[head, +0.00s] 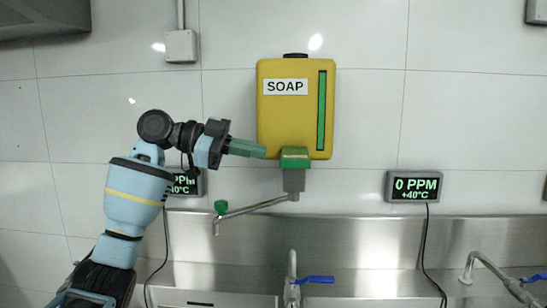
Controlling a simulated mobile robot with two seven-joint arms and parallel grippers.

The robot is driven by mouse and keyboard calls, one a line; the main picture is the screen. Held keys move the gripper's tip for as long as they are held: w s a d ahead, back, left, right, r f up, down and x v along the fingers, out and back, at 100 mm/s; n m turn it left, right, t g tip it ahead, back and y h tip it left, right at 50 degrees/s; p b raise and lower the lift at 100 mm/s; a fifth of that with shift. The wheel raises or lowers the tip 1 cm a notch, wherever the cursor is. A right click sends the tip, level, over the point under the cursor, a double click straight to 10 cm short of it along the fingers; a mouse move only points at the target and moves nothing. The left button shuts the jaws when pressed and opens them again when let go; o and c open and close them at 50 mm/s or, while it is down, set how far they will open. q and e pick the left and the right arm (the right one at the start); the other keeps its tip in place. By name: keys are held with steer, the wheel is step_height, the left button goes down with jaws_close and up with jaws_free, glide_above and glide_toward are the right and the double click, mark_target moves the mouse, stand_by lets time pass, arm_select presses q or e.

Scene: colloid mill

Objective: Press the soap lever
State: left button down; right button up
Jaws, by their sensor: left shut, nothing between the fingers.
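A yellow soap dispenser (289,124) marked SOAP is mounted on the tiled wall, with a green level strip (322,110) on its right side. Its green lever (295,157) sits at the bottom centre, above a grey outlet. My left gripper (263,151) is shut and empty. Its green fingers point right, with the tips just left of the lever, over the dispenser's lower left edge in the picture. A small gap shows between the tips and the lever. My right gripper is not in view.
A display (413,187) reads 0 PPM; another is partly behind my left arm. Blue-handled taps (312,280) stand along the steel sink (370,245).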

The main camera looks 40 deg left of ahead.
arm_select(q)
steer(key=v, duration=0.3)
steer(key=shift+a, duration=0.15)
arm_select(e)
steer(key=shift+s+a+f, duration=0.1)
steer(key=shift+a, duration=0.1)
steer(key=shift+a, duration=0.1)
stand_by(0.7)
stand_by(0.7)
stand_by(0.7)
